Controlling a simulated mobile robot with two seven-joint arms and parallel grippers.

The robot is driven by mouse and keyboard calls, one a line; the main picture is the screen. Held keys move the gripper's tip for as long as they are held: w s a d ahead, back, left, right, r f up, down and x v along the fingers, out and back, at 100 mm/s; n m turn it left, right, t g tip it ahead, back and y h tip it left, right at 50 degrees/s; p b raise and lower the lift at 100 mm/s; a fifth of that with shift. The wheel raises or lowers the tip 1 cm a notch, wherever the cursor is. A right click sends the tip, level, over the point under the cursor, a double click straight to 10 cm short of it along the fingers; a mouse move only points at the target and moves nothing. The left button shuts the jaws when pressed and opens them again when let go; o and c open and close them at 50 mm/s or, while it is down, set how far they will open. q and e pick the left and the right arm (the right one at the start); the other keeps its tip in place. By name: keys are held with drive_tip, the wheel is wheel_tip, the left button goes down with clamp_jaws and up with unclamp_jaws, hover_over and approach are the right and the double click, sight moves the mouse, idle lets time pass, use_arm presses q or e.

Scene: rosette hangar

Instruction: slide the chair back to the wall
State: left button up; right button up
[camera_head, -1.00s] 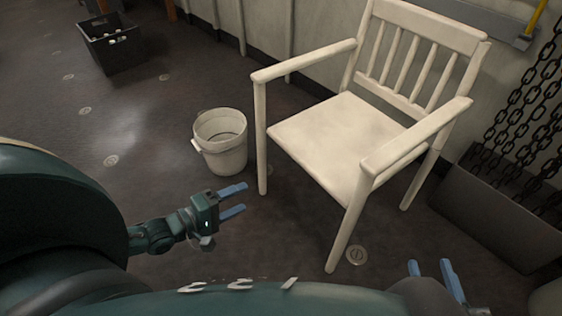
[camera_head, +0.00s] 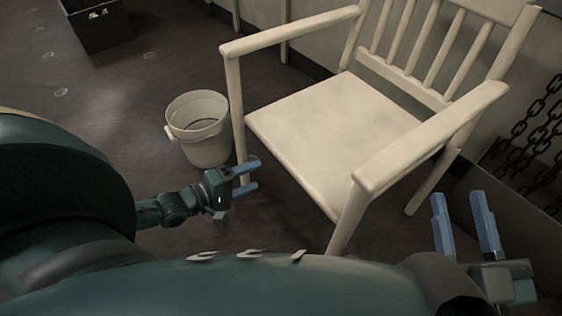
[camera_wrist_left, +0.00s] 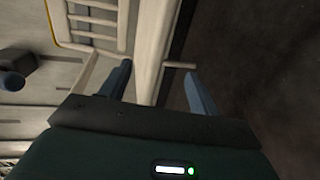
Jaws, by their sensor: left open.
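The cream chair (camera_head: 335,130), with armrests and a slatted back, stands upright close to the wall (camera_head: 515,85), its back toward it. My left gripper (camera_head: 258,175) is open, its blue fingers at the lower part of the chair's front left leg. In the left wrist view a pale upright bar (camera_wrist_left: 150,45), seemingly this leg, shows between the two spread fingers (camera_wrist_left: 160,75); I cannot tell if they touch it. My right gripper (camera_head: 458,195) is open and empty, in front of the chair's right side. The lower end of the front right leg is hidden by my body.
A cream bucket (camera_head: 200,130) stands just left of the chair's front left leg. A dark crate (camera_head: 97,25) is at the far upper left. Chains (camera_head: 530,135) hang over a dark bin (camera_head: 510,205) on the right.

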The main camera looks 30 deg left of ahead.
sight(283, 165)
use_arm(q)
drive_tip(key=b+x, duration=0.3)
drive_tip(key=x, duration=0.3)
drive_tip(key=shift+w+f, duration=0.1)
drive_tip(key=shift+w, duration=0.05)
drive_tip(key=shift+b+x, duration=0.8)
drive_tip(key=shift+x, duration=0.8)
drive_tip(key=shift+w+d+f, duration=0.15)
drive_tip(key=shift+w+d, duration=0.2)
drive_tip(key=shift+w, duration=0.3)
drive_tip(key=shift+w+d, duration=0.1)
drive_tip(key=shift+w, duration=0.05)
use_arm(e)
wheel_tip(283, 165, up, 7)
drive_tip(key=n+t+y, duration=0.1)
drive_tip(key=n+y, duration=0.5)
drive_tip(key=n, duration=0.1)
drive_tip(key=shift+d+f+y, duration=0.2)
drive_tip(key=shift+d+y, duration=0.15)
drive_tip(key=shift+y, duration=0.05)
drive_tip(key=shift+r, duration=0.15)
use_arm(q)
drive_tip(key=c, duration=0.8)
drive_tip(key=shift+f, duration=0.2)
clamp_jaws()
